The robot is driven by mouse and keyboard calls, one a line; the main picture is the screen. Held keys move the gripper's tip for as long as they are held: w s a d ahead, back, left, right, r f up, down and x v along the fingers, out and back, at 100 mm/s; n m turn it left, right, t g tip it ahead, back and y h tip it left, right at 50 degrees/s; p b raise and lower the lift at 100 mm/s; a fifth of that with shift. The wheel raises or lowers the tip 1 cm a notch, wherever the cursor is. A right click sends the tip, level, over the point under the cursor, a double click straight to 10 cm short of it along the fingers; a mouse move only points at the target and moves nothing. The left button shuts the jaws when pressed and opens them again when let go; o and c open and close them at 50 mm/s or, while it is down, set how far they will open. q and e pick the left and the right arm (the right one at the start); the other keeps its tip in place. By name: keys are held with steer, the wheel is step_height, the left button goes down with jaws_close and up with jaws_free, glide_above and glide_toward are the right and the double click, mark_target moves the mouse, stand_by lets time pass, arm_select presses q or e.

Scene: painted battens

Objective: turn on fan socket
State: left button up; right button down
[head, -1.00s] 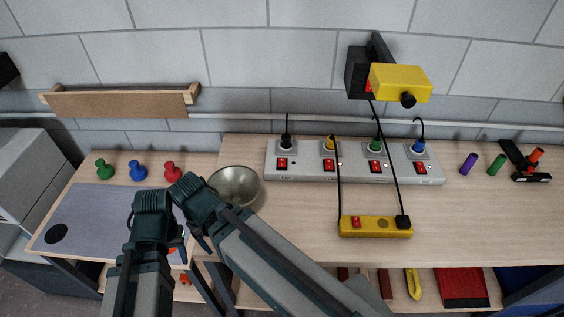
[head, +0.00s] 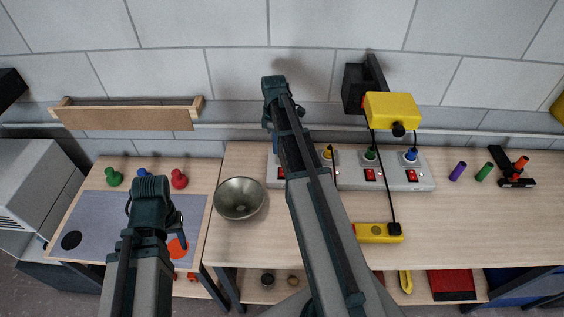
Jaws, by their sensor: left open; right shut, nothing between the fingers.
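A grey power strip (head: 345,181) lies at the back of the workbench with a row of plugged sockets, each with a red switch. The leftmost socket, with the fan label in the earlier view, is mostly hidden behind my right arm. Part of its red switch (head: 281,173) shows left of the arm; its on or off state is unclear. My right gripper (head: 271,130) is shut and empty above the strip's left end, its fingertips largely hidden. I cannot tell whether it touches anything. My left gripper (head: 183,238) is open over the grey mat, away from the strip.
A metal bowl (head: 240,199) stands left of the strip. A yellow power block (head: 380,233) lies in front, with cables from above. A yellow box (head: 391,110) is on a wall bracket. Green, blue and red pegs stand behind the mat (head: 105,222). The bench's right front is clear.

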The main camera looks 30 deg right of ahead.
steer(key=d, duration=0.2)
steer(key=d+r, duration=0.1)
steer(key=shift+w+d+n, duration=0.15)
steer(key=shift+w+n, duration=0.15)
steer(key=shift+n, duration=0.1)
steer(key=shift+f, duration=0.15)
steer(key=f+b, duration=0.4)
steer(key=s+f+b, duration=0.1)
steer(key=f+b, duration=0.4)
steer(key=a+f+b, duration=0.1)
steer(key=f+b, duration=0.3)
steer(key=shift+s+f, duration=0.2)
steer(key=shift+f, duration=0.05)
steer(key=shift+f+b, duration=0.15)
steer(key=shift+b, duration=0.15)
